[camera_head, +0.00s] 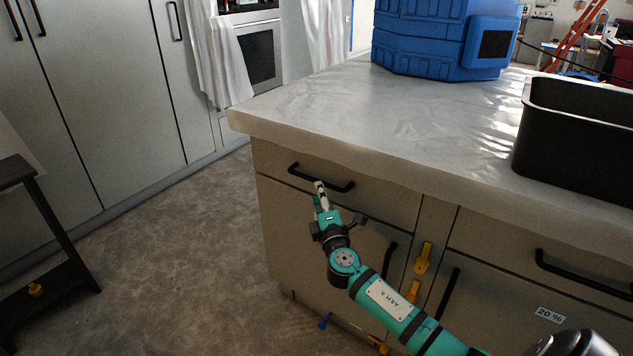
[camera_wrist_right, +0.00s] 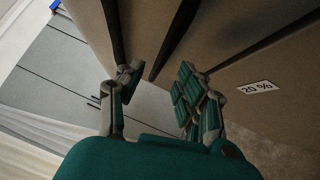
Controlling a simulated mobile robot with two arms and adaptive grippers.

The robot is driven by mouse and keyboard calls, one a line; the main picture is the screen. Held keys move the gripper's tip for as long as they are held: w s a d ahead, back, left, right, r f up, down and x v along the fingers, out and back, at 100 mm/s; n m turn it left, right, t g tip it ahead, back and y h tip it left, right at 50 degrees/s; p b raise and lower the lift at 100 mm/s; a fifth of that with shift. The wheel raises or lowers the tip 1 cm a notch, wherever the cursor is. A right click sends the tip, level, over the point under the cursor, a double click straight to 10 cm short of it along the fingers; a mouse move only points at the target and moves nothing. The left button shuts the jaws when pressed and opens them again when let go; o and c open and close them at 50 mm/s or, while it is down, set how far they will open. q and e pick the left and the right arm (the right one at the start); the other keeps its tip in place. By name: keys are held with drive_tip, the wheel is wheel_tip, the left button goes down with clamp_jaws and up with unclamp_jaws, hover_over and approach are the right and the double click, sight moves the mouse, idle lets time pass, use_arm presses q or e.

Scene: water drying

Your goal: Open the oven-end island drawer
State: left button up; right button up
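The oven-end island drawer (camera_head: 375,197) is at the left end of the island front, under the countertop. Its front looks flush, so it appears shut. Its black bar handle (camera_head: 303,174) runs across the upper part of the drawer front. My right gripper (camera_head: 320,190) is at the middle of this handle, its fingertips overlapping the bar in the head view. I cannot tell whether they touch it. In the right wrist view the fingers of my right gripper (camera_wrist_right: 160,85) are apart, with dark bars beyond them against the brown island front. My left gripper is not in view.
The island countertop (camera_head: 400,115) carries a blue container (camera_head: 430,40) and a black bin (camera_head: 575,145). Another drawer handle (camera_head: 580,275) and yellow clips (camera_head: 423,258) are to the right. The oven (camera_head: 262,55) is behind. Open floor (camera_head: 190,250) lies left; a dark stand (camera_head: 50,225) is at far left.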

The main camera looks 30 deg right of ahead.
drive_tip(key=shift+x, duration=2.9)
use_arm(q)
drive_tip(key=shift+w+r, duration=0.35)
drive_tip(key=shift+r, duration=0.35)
use_arm(e)
clamp_jaws()
